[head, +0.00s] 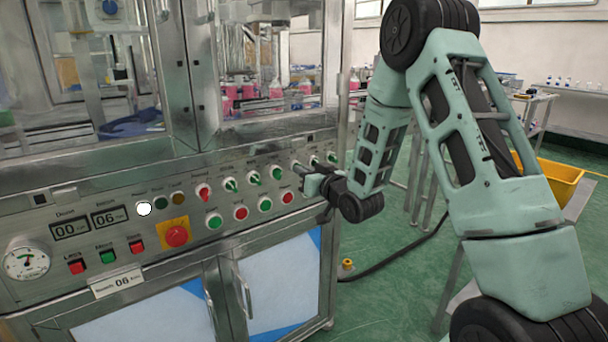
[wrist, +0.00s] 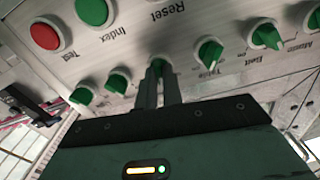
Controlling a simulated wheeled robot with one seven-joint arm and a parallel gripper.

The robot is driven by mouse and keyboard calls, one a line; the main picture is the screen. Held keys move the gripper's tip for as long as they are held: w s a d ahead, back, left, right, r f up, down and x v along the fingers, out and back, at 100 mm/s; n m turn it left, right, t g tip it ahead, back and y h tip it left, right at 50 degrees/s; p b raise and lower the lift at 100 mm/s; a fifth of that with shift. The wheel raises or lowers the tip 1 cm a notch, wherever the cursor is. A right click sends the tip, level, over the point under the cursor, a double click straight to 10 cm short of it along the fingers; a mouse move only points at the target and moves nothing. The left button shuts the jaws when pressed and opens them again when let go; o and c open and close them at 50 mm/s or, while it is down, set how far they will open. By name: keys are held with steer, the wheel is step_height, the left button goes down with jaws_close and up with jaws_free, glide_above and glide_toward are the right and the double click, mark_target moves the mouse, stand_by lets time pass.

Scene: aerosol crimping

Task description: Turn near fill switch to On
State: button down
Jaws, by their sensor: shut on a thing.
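A row of green switch knobs runs along the upper part of the steel control panel (head: 130,240). My gripper (head: 306,172) is at the right end of this panel in the head view. In the wrist view my gripper (wrist: 159,78) has its two narrow fingers shut on one green switch (wrist: 158,63). The fingers cover most of this switch, so its pointing direction and label cannot be read. Two green switches, one nearer (wrist: 118,82) and one farther (wrist: 83,97), are on its left in the wrist view. The switch marked Table (wrist: 208,53) is on its right.
Below the row are round push buttons, including a red one (head: 287,197) and a green one (head: 265,204). A red emergency stop (head: 177,236) sits on a yellow plate farther left. A yellow bin (head: 555,178) stands behind my arm.

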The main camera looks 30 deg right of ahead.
steer(key=shift+f+m, duration=0.1)
steer(key=shift+m, duration=2.2)
steer(key=c, duration=1.5)
jaws_free()
steer(key=shift+c, duration=0.2)
